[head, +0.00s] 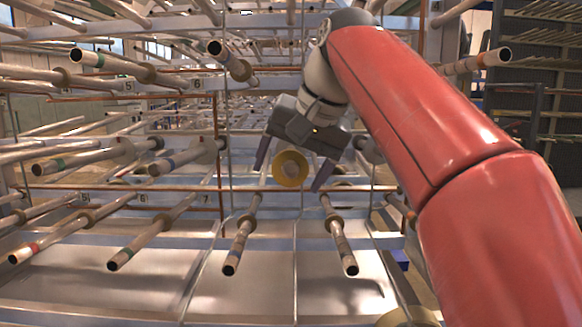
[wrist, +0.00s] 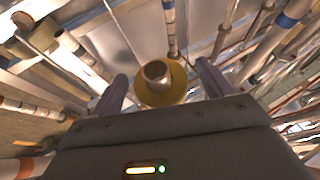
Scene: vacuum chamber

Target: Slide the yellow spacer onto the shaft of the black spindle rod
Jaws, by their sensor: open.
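The yellow spacer (head: 279,172) is a round disc with a pale centre, facing the camera in the head view. My gripper (head: 288,181) is above it, open, with one finger on each side and visible gaps. In the wrist view the spacer (wrist: 160,99) lies between the spread fingers, with a short pale tube end at its middle. I cannot tell whether that is its hub or a rod through it. Two rods with dark bands, a left one (head: 239,243) and a right one (head: 339,238), point forward below the spacer. I cannot tell which is the black spindle rod.
Rods with green bands (head: 150,233) and red bands (head: 45,243) stick out at the left. More rods stand above and behind, crowding the space. Thin upright wires (head: 296,265) run between rods. A shiny metal surface (head: 165,285) lies below.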

